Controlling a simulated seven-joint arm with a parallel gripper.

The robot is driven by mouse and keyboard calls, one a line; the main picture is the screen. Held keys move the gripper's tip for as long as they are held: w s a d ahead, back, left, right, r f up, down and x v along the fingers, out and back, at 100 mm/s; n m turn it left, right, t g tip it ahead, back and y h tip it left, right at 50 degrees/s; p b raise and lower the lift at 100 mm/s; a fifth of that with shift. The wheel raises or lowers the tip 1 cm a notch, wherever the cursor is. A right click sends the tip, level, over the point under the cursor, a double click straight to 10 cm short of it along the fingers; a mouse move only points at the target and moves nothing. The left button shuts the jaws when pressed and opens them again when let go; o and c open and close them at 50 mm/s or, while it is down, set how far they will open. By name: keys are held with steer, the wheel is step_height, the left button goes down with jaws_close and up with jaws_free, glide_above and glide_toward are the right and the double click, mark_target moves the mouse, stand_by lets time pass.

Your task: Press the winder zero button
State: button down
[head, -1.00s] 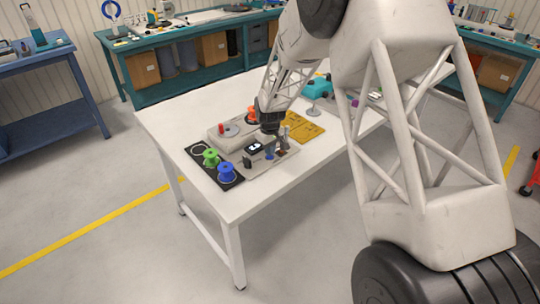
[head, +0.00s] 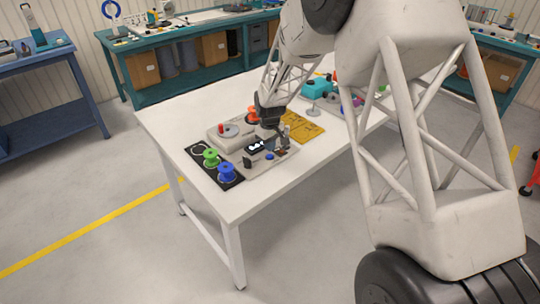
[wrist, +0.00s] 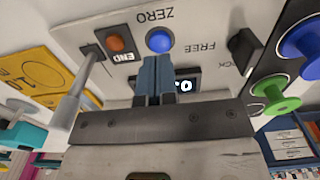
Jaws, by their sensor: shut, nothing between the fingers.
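The zero button is a round blue button (wrist: 159,40) beside the printed word ZERO on the light grey winder panel (wrist: 205,22). It also shows as a small blue dot (head: 270,156) in the head view. My gripper (wrist: 157,62) is shut and empty. Its fingertips point toward the panel, just below the blue button in the wrist view, between it and the lit display (wrist: 184,84). They appear apart from the button; the height above the panel is hard to tell. In the head view my gripper (head: 267,134) is over the winder, behind the button.
An orange-brown button (wrist: 115,44) by the END label sits left of the blue one. A black switch (wrist: 243,45) by FREE is on the right. A metal lever (wrist: 78,92) rises at left. Green (head: 211,158) and blue (head: 227,172) spools stand on a black mat beside the panel.

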mark_target(270, 155)
steer(key=shift+r, duration=2)
steer(key=c, duration=1.8)
jaws_free()
steer(key=shift+c, duration=0.2)
